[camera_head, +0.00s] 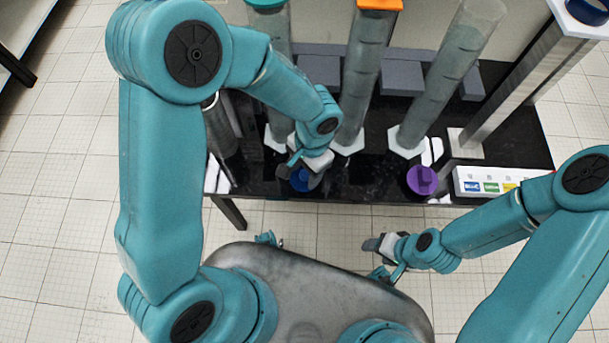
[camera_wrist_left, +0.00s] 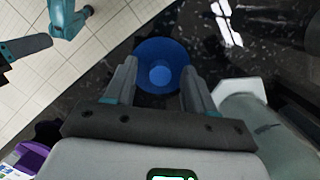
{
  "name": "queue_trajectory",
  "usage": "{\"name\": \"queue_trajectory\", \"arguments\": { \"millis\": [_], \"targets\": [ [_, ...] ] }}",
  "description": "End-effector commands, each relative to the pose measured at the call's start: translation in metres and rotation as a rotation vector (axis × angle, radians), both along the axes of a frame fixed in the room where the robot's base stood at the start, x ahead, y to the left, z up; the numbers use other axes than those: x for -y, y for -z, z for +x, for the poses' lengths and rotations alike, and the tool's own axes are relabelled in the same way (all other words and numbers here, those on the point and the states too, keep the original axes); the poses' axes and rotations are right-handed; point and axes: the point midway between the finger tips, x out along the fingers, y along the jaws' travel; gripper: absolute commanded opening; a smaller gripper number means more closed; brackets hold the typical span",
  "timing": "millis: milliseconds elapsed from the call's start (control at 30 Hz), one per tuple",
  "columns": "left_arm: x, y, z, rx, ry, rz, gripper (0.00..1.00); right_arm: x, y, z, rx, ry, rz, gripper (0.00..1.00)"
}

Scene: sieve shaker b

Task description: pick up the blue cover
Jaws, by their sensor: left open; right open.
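The blue cover (camera_head: 299,180) lies on the black table near its front edge, partly hidden by my left gripper in the head view. In the left wrist view the blue cover (camera_wrist_left: 160,52) is round with a raised knob (camera_wrist_left: 160,76) in its middle. My left gripper (camera_head: 298,177) is open over it. Its two fingers (camera_wrist_left: 157,80) are apart, one on each side of the knob, overlapping the cover's near part in the picture; I cannot tell whether they touch it. My right gripper (camera_head: 376,246) is open and empty, in front of the table and away from the cover.
A purple cover (camera_head: 421,180) lies on the table to the right. Several tall clear cylinders on white bases stand behind, one with an orange cap (camera_head: 380,4). A white strip with coloured labels (camera_head: 491,185) lies at the right. The black table (camera_head: 375,187) is bare between the covers.

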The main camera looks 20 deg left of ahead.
Motion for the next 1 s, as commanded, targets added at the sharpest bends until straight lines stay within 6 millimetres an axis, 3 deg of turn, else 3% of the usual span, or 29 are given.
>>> {"name": "queue_trajectory", "arguments": {
  "millis": [33,167,200,500,667,833,1000],
  "targets": [
    [0.000,0.000,0.000,0.000,0.000,0.000,0.48,0.000,0.000,0.000,0.000,0.000,0.000,0.59],
    [0.000,0.000,0.000,0.000,0.000,0.000,0.06,0.000,0.000,0.000,0.000,0.000,0.000,0.59],
    [0.000,0.000,0.000,0.000,0.000,0.000,0.00,0.000,0.000,0.000,0.000,0.000,0.000,0.59],
    [0.000,-0.002,0.000,0.000,0.000,0.000,0.00,0.000,-0.001,0.000,0.000,0.000,0.000,0.59],
    [0.000,-0.014,0.001,0.003,0.000,-0.001,0.00,0.000,-0.006,0.000,0.000,0.000,0.000,0.59],
    [0.000,-0.049,0.001,0.005,0.001,-0.001,0.00,0.000,-0.019,0.000,0.000,0.000,0.000,0.59],
    [0.001,-0.105,0.002,0.008,0.000,-0.002,0.00,0.000,-0.036,0.000,0.000,0.000,0.000,0.59]
  ]
}}
